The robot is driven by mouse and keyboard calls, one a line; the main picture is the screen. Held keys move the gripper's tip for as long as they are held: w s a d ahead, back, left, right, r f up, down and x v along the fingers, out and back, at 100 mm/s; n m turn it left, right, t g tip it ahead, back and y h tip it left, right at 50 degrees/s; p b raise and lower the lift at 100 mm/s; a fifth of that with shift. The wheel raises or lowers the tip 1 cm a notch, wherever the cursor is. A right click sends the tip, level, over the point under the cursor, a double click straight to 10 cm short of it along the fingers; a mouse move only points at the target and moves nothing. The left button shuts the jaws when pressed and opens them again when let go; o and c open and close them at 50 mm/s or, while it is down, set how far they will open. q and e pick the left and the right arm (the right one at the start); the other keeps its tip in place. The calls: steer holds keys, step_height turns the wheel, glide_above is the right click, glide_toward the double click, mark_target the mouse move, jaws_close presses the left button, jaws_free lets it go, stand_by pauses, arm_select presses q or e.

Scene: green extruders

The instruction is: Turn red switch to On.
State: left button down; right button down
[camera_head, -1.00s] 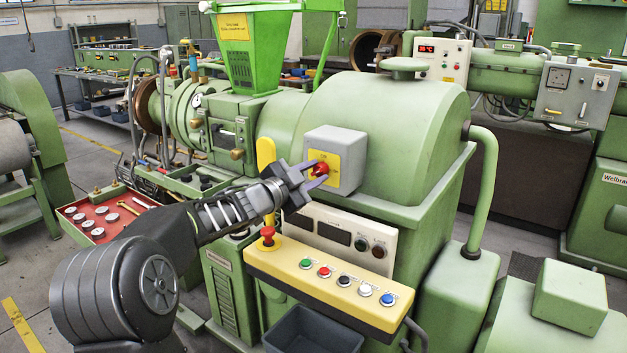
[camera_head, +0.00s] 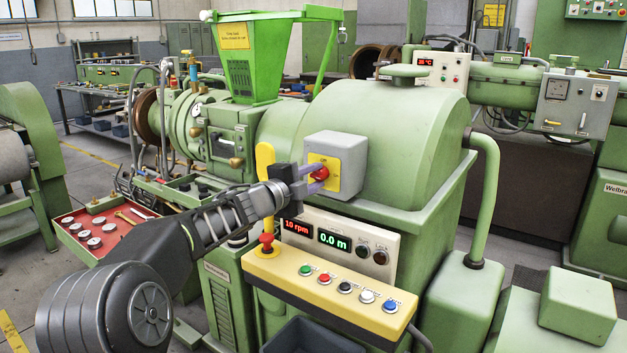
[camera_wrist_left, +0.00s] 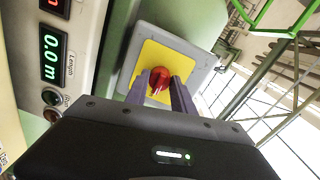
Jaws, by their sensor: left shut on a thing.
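The red switch (camera_head: 320,173) is a rotary knob on a yellow plate on the front of a grey box (camera_head: 350,160), fixed to the green extruder (camera_head: 390,130). My left gripper (camera_head: 318,180) is at the knob, its two purple-grey fingers on either side of it and shut on it. In the left wrist view the red switch (camera_wrist_left: 159,79) shows between and just beyond the fingertips (camera_wrist_left: 160,92), on its yellow plate (camera_wrist_left: 180,58). My right gripper is in no view.
Below the switch, a panel with lit displays (camera_head: 334,240) reads "10 rpm" and "0.0 m". A yellow button console (camera_head: 330,295) juts out beneath it, with a red mushroom button (camera_head: 266,241) at its left. A yellow lever (camera_head: 265,165) stands left of the grey box.

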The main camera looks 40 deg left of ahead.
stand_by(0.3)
arm_select(q)
steer(key=c, duration=1.1)
jaws_free()
steer(key=s, duration=0.7)
steer(key=shift+s+d+r, duration=0.1)
steer(key=shift+s+r, duration=0.05)
steer(key=shift+s, duration=0.25)
